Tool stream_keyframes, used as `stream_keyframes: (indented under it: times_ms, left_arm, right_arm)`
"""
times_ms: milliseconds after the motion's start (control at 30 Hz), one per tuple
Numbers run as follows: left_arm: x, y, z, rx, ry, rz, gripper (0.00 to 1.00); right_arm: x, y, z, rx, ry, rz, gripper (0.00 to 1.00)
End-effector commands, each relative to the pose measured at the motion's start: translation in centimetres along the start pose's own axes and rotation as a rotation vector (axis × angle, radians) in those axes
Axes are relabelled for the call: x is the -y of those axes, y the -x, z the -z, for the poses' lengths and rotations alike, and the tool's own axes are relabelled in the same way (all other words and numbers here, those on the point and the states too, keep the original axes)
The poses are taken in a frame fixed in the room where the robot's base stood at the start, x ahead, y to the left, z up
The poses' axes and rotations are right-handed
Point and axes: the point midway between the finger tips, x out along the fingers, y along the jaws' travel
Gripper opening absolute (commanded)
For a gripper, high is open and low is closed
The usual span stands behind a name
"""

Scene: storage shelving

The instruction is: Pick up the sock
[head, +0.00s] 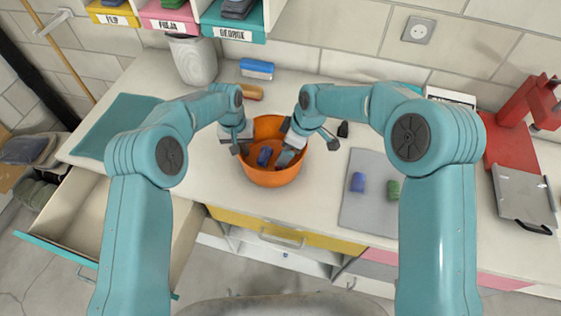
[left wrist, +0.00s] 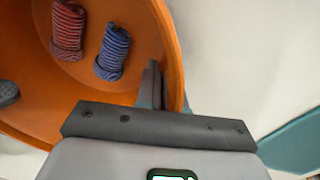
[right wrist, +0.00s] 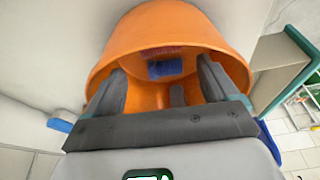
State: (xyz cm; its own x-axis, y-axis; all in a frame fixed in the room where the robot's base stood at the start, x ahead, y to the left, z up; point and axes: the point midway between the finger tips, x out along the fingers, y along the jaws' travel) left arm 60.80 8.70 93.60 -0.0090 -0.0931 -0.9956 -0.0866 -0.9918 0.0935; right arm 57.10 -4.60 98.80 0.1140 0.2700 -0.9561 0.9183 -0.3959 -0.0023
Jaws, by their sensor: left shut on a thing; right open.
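An orange bowl (head: 272,178) stands on the white worktop. A blue striped rolled sock (left wrist: 113,52) and a red striped rolled sock (left wrist: 68,28) lie on its floor; the blue one also shows in the head view (head: 264,156). A grey piece (left wrist: 8,92) is cut off at the left wrist view's edge. My left gripper (head: 243,142) is shut on the bowl's rim at its left side. My right gripper (right wrist: 162,72) is open at the bowl's right side, its fingers spread over the bowl's opening, with the blue sock beyond them and nothing held.
A grey pot (head: 193,60) and a blue box (head: 257,68) stand behind. An open drawer (head: 85,212) juts out at front left. A red stand (head: 512,125) is at far right.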

Motion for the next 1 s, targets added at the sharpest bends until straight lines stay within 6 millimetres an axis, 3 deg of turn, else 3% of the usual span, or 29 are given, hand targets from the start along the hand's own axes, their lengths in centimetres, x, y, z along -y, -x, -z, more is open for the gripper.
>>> stream_keyframes:
  times_ms: [500, 767, 900, 1000]
  left_arm:
    - [0.0, 0.0, 0.0, 0.0, 0.0, 0.0, 0.0]
    - [0.0, 0.0, 0.0, 0.001, 0.0, 0.0, 0.0]
    - [0.0, 0.0, 0.0, 0.0, 0.0, 0.0, 0.0]
    - [0.0, 0.0, 0.0, 0.0, 0.0, 0.0, 0.0]
  right_arm:
    - [0.3, -6.3, 0.0, -0.001, 0.002, 0.0, 0.87]
    - [0.2, -6.5, 0.0, -0.002, 0.002, -0.001, 0.87]
    - [0.3, -6.5, 0.0, -0.002, 0.003, -0.001, 0.45]
    - [0.3, -6.5, 0.0, -0.002, 0.003, -0.001, 0.45]
